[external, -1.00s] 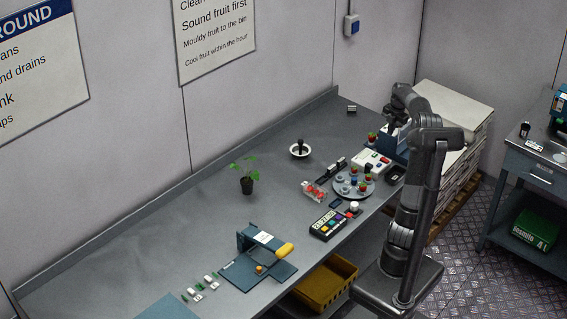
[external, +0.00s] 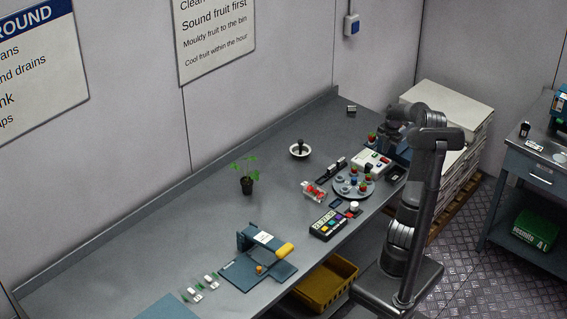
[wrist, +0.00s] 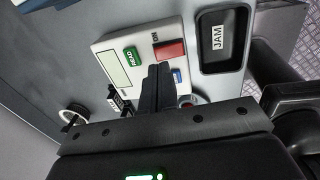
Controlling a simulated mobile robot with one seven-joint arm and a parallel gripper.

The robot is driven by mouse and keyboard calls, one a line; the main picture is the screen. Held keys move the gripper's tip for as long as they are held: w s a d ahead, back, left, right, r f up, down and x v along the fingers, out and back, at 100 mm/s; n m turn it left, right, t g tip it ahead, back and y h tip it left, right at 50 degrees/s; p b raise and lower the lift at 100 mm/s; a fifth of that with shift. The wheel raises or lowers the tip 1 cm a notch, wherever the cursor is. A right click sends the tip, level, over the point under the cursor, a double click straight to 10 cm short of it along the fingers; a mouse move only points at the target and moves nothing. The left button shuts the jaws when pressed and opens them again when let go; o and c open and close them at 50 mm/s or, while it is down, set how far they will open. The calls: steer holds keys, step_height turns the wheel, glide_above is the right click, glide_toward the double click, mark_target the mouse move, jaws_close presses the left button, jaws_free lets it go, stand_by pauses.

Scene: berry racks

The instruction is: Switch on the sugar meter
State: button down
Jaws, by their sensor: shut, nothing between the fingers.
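The sugar meter (external: 364,168) is a pale box near the right end of the bench. In the wrist view the sugar meter (wrist: 107,46) shows a blank display, a green READ button (wrist: 134,57), a red switch (wrist: 170,50) marked ON and a blue button (wrist: 180,76). My gripper (wrist: 158,70) is shut and empty, its fingertips over the meter between the green button and the red switch. Whether they touch the meter cannot be told.
A black tray marked JAM (wrist: 236,64) sits right beside the meter. The bench's back middle is mostly clear.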

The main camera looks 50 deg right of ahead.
mark_target(383, 158)
steer(key=shift+w+f, duration=0.15)
steer(key=shift+f, duration=0.65)
steer(key=shift+w+f, duration=0.1)
steer(key=shift+f, duration=0.7)
steer(key=shift+w+f, duration=0.1)
steer(key=shift+f, duration=0.05)
steer(key=shift+s, duration=0.85)
steer(key=shift+r, duration=0.2)
